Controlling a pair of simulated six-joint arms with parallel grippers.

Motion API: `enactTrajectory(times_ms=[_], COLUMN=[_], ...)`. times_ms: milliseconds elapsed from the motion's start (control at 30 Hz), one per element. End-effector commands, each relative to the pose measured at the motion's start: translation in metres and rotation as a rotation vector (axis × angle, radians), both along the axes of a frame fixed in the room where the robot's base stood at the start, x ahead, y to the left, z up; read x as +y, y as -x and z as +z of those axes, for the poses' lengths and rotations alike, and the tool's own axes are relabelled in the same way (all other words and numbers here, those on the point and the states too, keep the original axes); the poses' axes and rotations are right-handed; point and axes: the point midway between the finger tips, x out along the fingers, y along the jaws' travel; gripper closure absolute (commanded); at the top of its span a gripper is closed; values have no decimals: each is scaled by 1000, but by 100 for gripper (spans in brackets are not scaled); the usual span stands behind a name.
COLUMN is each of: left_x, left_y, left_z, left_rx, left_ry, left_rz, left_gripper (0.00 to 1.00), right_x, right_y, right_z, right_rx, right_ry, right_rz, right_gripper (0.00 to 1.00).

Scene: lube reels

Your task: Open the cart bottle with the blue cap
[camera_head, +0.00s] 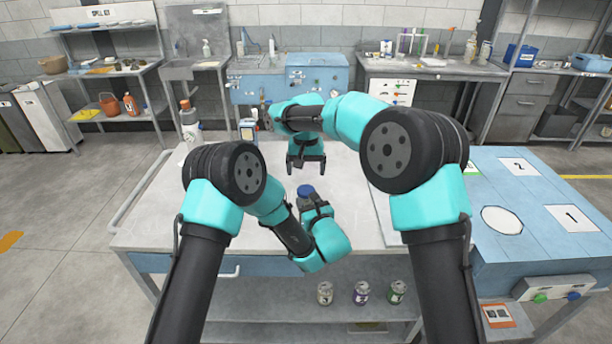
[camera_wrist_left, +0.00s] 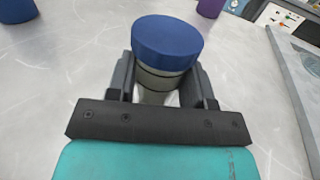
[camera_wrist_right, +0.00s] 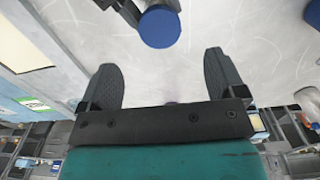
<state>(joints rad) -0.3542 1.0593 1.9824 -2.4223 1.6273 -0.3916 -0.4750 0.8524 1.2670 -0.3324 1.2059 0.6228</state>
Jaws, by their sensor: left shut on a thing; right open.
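The cart bottle has a pale body and a wide blue cap (camera_head: 306,190), and it stands near the middle of the cart top. In the left wrist view the blue cap (camera_wrist_left: 167,42) sits on the bottle, with the pale body (camera_wrist_left: 153,96) between the fingers. My left gripper (camera_wrist_left: 163,82) is shut on the body just below the cap. My right gripper (camera_head: 306,170) is open and empty, just behind and above the cap, fingers pointing down. In the right wrist view the cap (camera_wrist_right: 160,27) lies beyond the open fingertips (camera_wrist_right: 162,68), apart from them. The bottle's base is hidden.
A white bottle with a reddish top (camera_head: 188,122) and a smaller blue-topped container (camera_head: 248,130) stand at the cart's back left. Several small cans, one with a purple label (camera_head: 361,293), sit on the lower shelf. A blue side table (camera_head: 525,235) is at right.

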Motion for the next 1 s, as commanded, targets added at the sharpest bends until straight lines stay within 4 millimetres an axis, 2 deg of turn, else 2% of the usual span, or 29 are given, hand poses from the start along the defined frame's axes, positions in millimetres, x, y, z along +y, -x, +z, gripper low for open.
enactTrajectory(times_ms=[100, 467, 667, 1000], left_x=[0, 0, 0, 0], left_y=[0, 0, 0, 0], left_z=[0, 0, 0, 0], left_rx=[0, 0, 0, 0], left_ry=[0, 0, 0, 0], left_rz=[0, 0, 0, 0], left_gripper=[100, 100, 100, 100], right_x=[0, 0, -1, 0], right_y=[0, 0, 0, 0], right_z=[7, 3, -16, -61], right_rx=[1, 2, 3, 2], right_ry=[0, 1, 2, 1], right_rz=[1, 0, -1, 0], right_gripper=[11, 11, 11, 11])
